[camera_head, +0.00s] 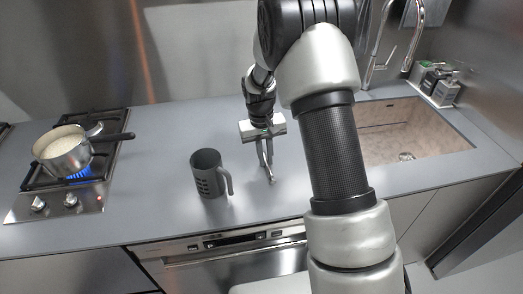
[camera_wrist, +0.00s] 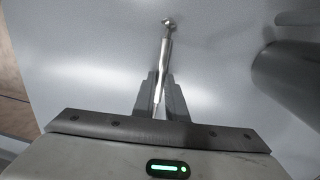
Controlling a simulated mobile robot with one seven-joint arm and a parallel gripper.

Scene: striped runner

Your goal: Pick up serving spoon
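The serving spoon (camera_wrist: 166,50) is a slim, shiny metal piece. In the wrist view it runs from top centre down between the two dark fingers of my gripper (camera_wrist: 160,84). The fingers are close together, one on each side of it, and appear shut on it. In the head view my gripper (camera_head: 265,160) points down over the grey counter, right of the mug. The spoon's lower end (camera_head: 272,180) shows just below the fingers, at or close to the counter surface; I cannot tell whether it touches. The part between the fingers is partly hidden.
A dark grey mug (camera_head: 208,176) stands just left of my gripper. A pot (camera_head: 64,156) sits over a lit blue flame on the stove (camera_head: 58,200) at left. The counter's front edge is near.

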